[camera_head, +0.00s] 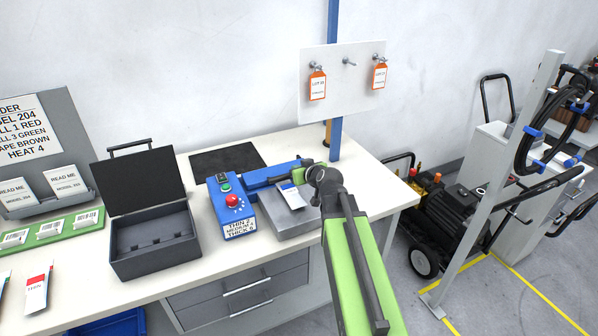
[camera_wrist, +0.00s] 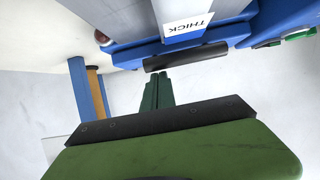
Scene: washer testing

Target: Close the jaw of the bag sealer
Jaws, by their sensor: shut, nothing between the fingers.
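The bag sealer (camera_head: 234,207) stands on the white bench, a blue box with a red knob and a green button. Its blue jaw (camera_head: 268,174) reaches right from the box, over a grey plate (camera_head: 290,222). A pouch (camera_head: 291,197) lies at the jaw; its THICK label (camera_wrist: 187,22) shows in the wrist view. I cannot tell how wide the jaw's gap is. My gripper (camera_head: 308,173) is at the jaw's right end, shut and empty. In the wrist view, my gripper (camera_wrist: 158,78) points at a dark bar (camera_wrist: 187,57) on the blue sealer; contact is unclear.
A blue post (camera_head: 335,100) and a board with orange tags (camera_head: 317,86) stand behind my gripper. An open black case (camera_head: 152,240) stands left of the sealer. A dark mat (camera_head: 225,158) lies behind it. Machines (camera_head: 455,210) stand on the floor at right.

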